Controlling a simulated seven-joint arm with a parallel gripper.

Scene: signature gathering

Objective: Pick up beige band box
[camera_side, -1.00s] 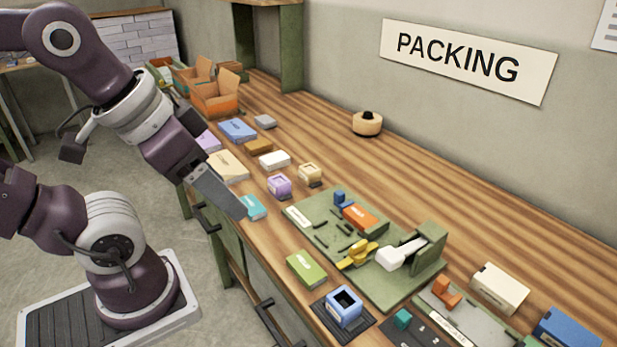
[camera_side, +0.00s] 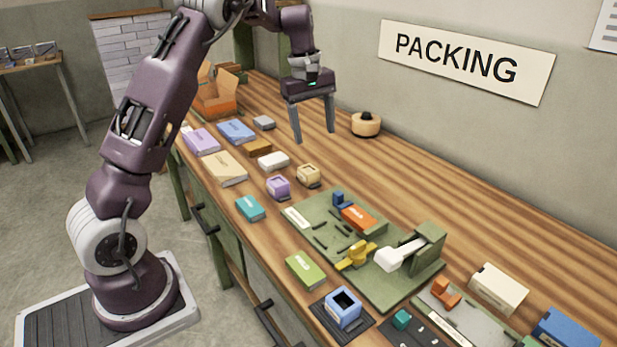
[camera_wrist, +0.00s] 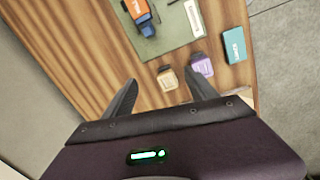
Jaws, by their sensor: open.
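The beige band box (camera_side: 308,175), as I take it, is a small beige box with an open-looking top, standing on the wooden bench. In the wrist view it shows (camera_wrist: 167,79) between and slightly beyond the fingertips. My gripper (camera_side: 314,138) is open and empty, pointing down, above and apart from the box in the side view. Its two dark fingers also show in the wrist view (camera_wrist: 160,76). A similar purple box (camera_side: 278,187) stands close beside the beige one; in the wrist view (camera_wrist: 202,65) it is near the right fingertip.
A white box (camera_side: 273,161), a teal box (camera_side: 250,208) and a flat beige box (camera_side: 224,168) lie nearby. A round beige thing (camera_side: 366,124) stands by the wall.

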